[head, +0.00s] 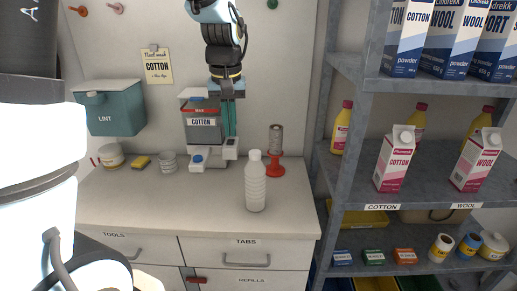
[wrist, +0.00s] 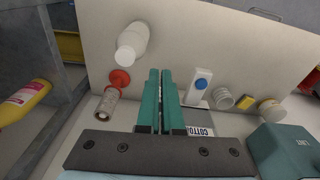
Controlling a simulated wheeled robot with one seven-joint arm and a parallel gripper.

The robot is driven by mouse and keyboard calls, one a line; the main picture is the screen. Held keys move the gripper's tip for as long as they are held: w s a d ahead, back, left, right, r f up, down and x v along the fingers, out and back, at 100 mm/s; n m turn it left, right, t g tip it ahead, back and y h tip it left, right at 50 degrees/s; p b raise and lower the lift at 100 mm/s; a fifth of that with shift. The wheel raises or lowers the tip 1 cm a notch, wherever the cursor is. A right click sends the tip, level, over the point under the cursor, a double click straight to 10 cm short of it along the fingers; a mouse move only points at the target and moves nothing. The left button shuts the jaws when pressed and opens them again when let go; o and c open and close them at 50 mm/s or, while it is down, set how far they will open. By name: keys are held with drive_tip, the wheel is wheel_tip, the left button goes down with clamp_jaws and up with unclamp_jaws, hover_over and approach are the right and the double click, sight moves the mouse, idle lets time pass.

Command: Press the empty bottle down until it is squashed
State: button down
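The empty bottle (head: 255,183) is white, ribbed and capped. It stands upright and uncrushed near the front of the counter. In the wrist view the bottle (wrist: 134,42) lies up and left of my fingertips, apart from them. My gripper (head: 230,132) is above the counter, behind and left of the bottle, pointing down. Its teal fingers (wrist: 160,72) are close together with only a thin gap and nothing between them.
A red-based stand with a grey cylinder (head: 275,150) is just behind the bottle. A white device with a blue button (head: 197,160) and a grey COTTON box (head: 201,125) are behind my gripper. A jar, yellow sponge and teal LINT bin (head: 113,112) are left. Shelves (head: 345,150) stand right.

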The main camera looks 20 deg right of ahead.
approach(255, 152)
drive_tip(key=shift+s+r+m, duration=0.1)
drive_tip(key=shift+r+m, duration=0.15)
drive_tip(key=shift+m, duration=0.05)
drive_tip(key=shift+w+f, duration=0.15)
drive_tip(key=shift+f, duration=1.6)
drive_tip(key=shift+w+f, duration=0.15)
drive_tip(key=shift+f, duration=1.6)
drive_tip(key=shift+f, duration=0.1)
